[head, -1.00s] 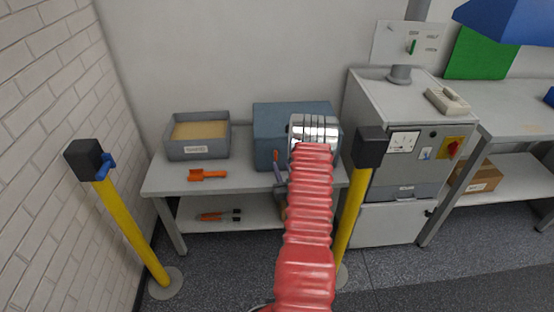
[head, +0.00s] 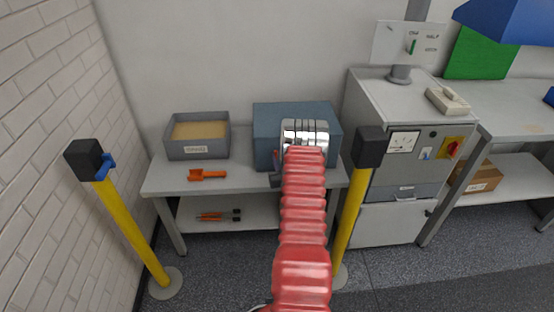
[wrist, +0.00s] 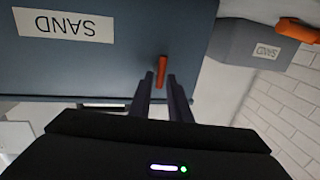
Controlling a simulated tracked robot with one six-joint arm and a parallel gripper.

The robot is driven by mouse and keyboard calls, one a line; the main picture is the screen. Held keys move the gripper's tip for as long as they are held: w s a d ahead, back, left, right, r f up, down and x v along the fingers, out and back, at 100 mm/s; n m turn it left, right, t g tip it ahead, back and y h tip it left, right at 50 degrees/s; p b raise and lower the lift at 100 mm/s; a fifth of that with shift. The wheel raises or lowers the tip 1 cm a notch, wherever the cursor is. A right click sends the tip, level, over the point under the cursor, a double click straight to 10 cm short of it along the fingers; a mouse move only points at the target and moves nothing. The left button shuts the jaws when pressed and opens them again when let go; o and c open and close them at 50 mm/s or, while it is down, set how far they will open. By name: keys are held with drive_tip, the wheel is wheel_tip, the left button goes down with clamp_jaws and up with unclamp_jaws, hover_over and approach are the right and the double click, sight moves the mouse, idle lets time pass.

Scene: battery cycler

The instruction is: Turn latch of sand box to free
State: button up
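The sand box (head: 262,122) is a blue-grey box on the left table, partly hidden behind my arm in the head view. In the wrist view, its upside-down face (wrist: 95,70) carries a SAND label. Its orange latch (wrist: 161,72) stands nearly upright in that picture, slightly tilted. My gripper (wrist: 160,80) is at the latch, with its dark fingers on either side and narrow gaps showing. It looks open; contact cannot be told. In the head view, my arm mostly hides the gripper and latch.
A grey tray of sand (head: 198,152) and an orange scoop (head: 207,174) are left on the table (head: 165,184). Yellow posts stand at left (head: 132,235) and right (head: 349,215) in front. A grey cabinet (head: 385,150) stands close at right.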

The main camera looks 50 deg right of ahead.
clamp_jaws()
drive_tip(key=shift+a, duration=0.1)
drive_tip(key=shift+w+n, duration=0.1)
drive_tip(key=shift+n, duration=0.3)
drive_tip(key=shift+w+a+f+n+g+h, duration=0.2)
drive_tip(key=shift+n+g, duration=0.45)
drive_tip(key=shift+n, duration=1.85)
drive_tip(key=shift+w+a+f+n+g+h, duration=0.2)
drive_tip(key=shift+n+g, duration=0.4)
drive_tip(key=shift+n, duration=1.9)
drive_tip(key=shift+w+a+n+g+h, duration=0.2)
drive_tip(key=shift+n+g, duration=0.45)
drive_tip(key=shift+n, duration=1.85)
